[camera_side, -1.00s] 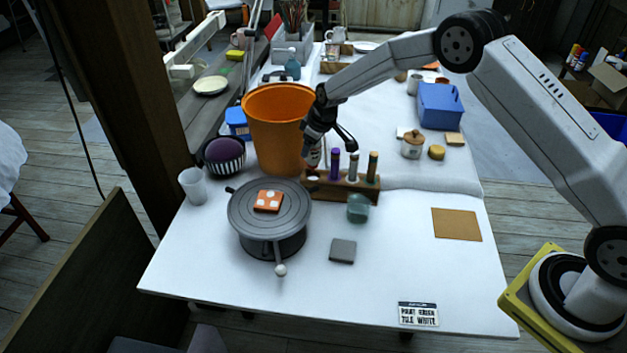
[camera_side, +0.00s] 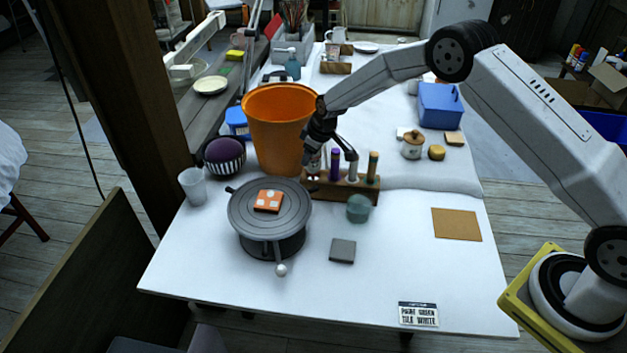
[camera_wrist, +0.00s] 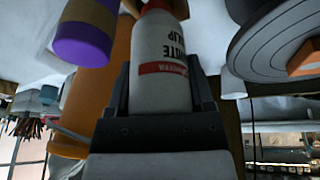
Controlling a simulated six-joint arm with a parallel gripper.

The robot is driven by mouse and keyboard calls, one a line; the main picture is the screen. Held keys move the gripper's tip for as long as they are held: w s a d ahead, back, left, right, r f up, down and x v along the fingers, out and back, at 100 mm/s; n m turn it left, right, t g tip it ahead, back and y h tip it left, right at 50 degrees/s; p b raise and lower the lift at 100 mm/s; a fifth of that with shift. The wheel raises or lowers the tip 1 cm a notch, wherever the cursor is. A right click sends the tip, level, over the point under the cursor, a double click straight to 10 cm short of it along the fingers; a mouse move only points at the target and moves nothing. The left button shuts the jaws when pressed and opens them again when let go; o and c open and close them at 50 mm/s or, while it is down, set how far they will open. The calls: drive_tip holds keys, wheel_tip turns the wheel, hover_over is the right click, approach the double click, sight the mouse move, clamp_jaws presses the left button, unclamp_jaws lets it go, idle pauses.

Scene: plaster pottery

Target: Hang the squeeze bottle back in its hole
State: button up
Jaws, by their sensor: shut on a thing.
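My gripper (camera_side: 314,160) is shut on a white squeeze bottle (camera_wrist: 160,88) with a red label band and upside-down lettering. In the wrist view the jaws (camera_wrist: 160,100) grip its sides. In the side view the bottle is small and partly hidden by the gripper, at the left end of the wooden rack (camera_side: 340,195). Its tip is close to the rack there; I cannot tell whether it is in a hole. Other bottles stand in the rack: a purple one (camera_side: 335,165), a greyish one (camera_side: 352,170) and a banded one (camera_side: 373,167).
An orange bucket (camera_side: 275,125) stands close behind and left of the gripper. A grey turntable (camera_side: 245,215) with an orange tile (camera_side: 268,201) is in front left. A teal cup (camera_side: 358,208) stands before the rack.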

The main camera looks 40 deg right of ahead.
drive_tip(key=shift+f, duration=0.2)
drive_tip(key=shift+f, duration=0.35)
drive_tip(key=shift+f, duration=0.6)
idle(0.8)
drive_tip(key=o, duration=0.7)
drive_tip(key=shift+c, duration=0.2)
drive_tip(key=shift+r, duration=0.1)
drive_tip(key=shift+v, duration=3.8)
